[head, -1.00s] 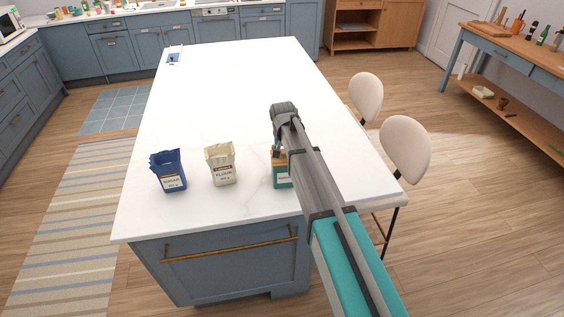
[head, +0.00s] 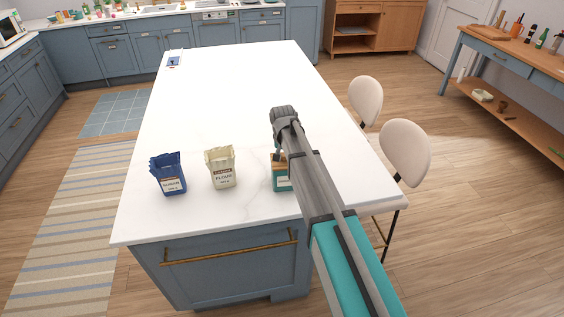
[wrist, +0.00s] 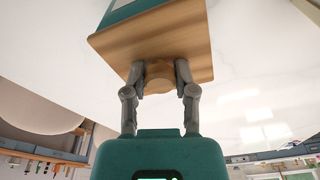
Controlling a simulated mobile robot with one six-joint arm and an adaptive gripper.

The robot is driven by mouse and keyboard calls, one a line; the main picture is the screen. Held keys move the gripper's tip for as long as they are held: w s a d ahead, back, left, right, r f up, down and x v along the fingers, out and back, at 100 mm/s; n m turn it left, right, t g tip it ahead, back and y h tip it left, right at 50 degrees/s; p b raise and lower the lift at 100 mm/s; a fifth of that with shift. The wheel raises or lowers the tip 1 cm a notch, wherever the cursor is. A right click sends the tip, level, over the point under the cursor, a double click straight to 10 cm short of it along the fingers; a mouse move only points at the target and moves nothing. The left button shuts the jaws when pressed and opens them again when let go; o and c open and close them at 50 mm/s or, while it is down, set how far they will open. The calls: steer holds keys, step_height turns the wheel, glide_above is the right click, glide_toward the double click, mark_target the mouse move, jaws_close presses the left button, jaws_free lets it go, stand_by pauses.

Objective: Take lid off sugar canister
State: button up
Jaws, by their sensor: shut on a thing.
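The teal canister (head: 282,183) with a pale label stands near the front edge of the white island, partly hidden by my arm. Its square wooden lid (head: 278,158) sits on top. In the wrist view the lid (wrist: 150,40) fills the upper middle, with a strip of the teal body (wrist: 128,12) beyond it. My gripper (wrist: 159,70) is shut on the lid's round wooden knob (wrist: 158,79), one finger on each side. In the head view my gripper (head: 277,153) comes down on the lid from above. No gap between lid and canister can be made out.
A cream flour bag (head: 220,167) and a blue bag (head: 168,174) stand left of the canister on the island (head: 225,100). The island top behind them is mostly clear. Two pale chairs (head: 405,152) stand along its right side.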

jaws_close()
steer(key=shift+r, duration=0.15)
step_height(320, 180, up, 3)
steer(key=p, duration=0.3)
steer(key=shift+f, duration=0.2)
steer(key=s+d+r+p, duration=0.3)
steer(key=d+r+p, duration=0.7)
steer(key=d, duration=0.3)
steer(key=shift+s+d, duration=0.25)
steer(key=shift+s, duration=0.15)
